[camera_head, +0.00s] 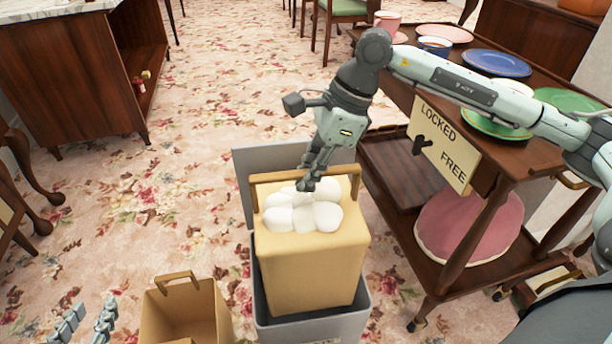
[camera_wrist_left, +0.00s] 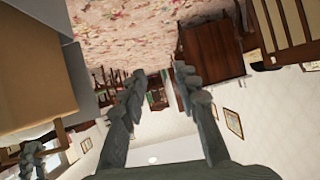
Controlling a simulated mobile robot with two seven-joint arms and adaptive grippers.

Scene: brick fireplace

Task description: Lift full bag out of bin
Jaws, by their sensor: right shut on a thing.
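The full bag (camera_head: 315,265) is tan, with white rounded lumps (camera_head: 303,207) at its top and a raised handle bar (camera_head: 262,178). It stands well above the rim of the grey bin (camera_head: 362,305). I cannot tell whether its bottom is clear of the bin. My right gripper (camera_head: 308,183) is shut on the bag's handle from above. My left gripper (camera_head: 88,320) is low at the left, apart from the bag and empty; its fingers are spread in the left wrist view (camera_wrist_left: 158,82). The tan bag also shows in that view (camera_wrist_left: 35,65).
An open tan bag (camera_head: 207,305) with a handle stands on the floor left of the bin. A wooden cart (camera_head: 500,190) with plates and a LOCKED/FREE sign (camera_head: 445,143) stands close on the right. Patterned carpet (camera_head: 190,190) is free at the left.

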